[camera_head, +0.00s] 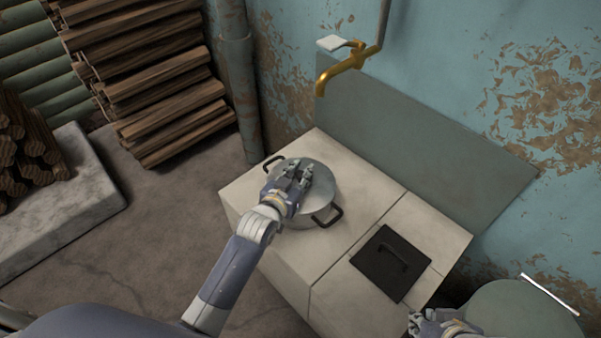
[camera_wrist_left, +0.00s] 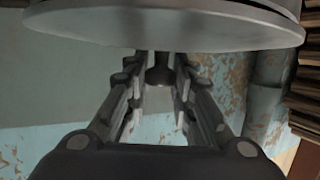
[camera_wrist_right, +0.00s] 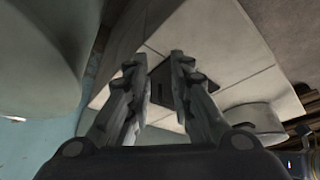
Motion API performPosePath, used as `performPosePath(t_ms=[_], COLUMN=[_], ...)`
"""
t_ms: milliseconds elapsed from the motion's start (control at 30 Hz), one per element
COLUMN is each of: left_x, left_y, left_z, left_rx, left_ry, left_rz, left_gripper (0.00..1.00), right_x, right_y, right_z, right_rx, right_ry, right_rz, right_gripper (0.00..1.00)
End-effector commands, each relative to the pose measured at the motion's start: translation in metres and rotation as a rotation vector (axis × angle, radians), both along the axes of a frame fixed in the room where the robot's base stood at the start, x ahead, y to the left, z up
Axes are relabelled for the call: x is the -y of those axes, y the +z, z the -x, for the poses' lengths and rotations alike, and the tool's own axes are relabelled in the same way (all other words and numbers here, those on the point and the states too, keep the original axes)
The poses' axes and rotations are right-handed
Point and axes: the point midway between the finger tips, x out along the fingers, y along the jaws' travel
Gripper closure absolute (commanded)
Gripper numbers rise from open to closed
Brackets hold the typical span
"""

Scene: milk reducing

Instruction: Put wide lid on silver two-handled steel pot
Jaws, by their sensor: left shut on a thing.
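The silver steel pot (camera_head: 312,221) stands on the pale counter, with a dark handle at its upper left and another at its lower right. The wide grey lid (camera_head: 318,180) lies over the pot's mouth, roughly centred. My left gripper (camera_head: 293,172) is above the lid, shut on its dark knob (camera_wrist_left: 158,75). In the left wrist view the lid's broad disc (camera_wrist_left: 170,27) fills the top, with a dark gap along its edge; I cannot tell whether it rests on the rim. My right gripper (camera_head: 432,320) is open and empty at the bottom right; its fingers (camera_wrist_right: 161,75) are apart.
A dark square plate with a handle (camera_head: 385,270) lies on the counter (camera_head: 375,205) right of the pot. A brass tap (camera_head: 345,68) is on the wall behind. A round grey-green container (camera_head: 520,310) stands by my right gripper. Stacked firewood (camera_head: 165,90) is at the left.

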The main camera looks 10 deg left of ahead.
Motion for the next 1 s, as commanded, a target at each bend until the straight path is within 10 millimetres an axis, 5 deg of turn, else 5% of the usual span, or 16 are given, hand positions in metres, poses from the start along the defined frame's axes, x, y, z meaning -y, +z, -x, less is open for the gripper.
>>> performPosePath(t_ms=[1000], left_x=[0.0], left_y=[0.001], left_z=[0.0], left_rx=[0.002], left_ry=[0.0], left_rz=[0.0], left_gripper=[1.0], right_x=[0.006], right_y=[-0.003], right_z=[0.018], right_rx=[-0.076], right_ry=[-0.006], right_rz=[0.017], right_gripper=[0.79])
